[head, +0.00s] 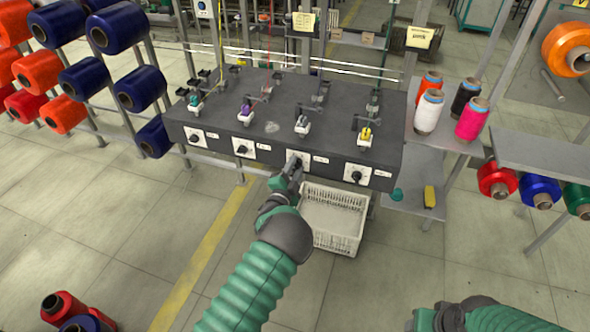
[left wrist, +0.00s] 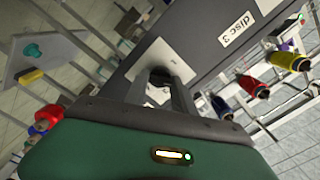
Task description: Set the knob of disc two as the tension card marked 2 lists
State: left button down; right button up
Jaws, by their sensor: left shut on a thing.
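The dark winder box (head: 225,128) carries a row of several white plates with dark knobs on its front face. My left gripper (head: 291,168) is shut on the knob of the third plate (head: 303,154) from the left, which it largely hides. In the left wrist view its fingers (left wrist: 165,90) reach a white plate (left wrist: 174,60); a label reading "disc 3" (left wrist: 237,33) lies up and right of that plate. The head view's labels are too small to read. Yellowish cards hang behind, one (head: 303,21) at the centre, another (head: 420,37) at right; their writing is unreadable.
A white basket (head: 335,232) stands on the floor below the box, close to my left arm. The fourth plate (head: 347,172) is just right of the gripper. A shelf with cones (head: 428,112) stands at right, a bobbin rack (head: 115,28) at left.

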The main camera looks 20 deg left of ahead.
pick_arm(q)
jog(key=shift+d+f, duration=0.15)
jog(key=shift+f, duration=0.1)
jog(key=c, duration=1.3)
grip_release()
jog(key=shift+o, duration=1.3)
jog(key=shift+r, duration=0.15)
jog(key=s+p, duration=0.1)
jog(key=s, duration=1.6)
jog(key=shift+a, duration=0.25)
jog(key=shift+w+a, duration=0.1)
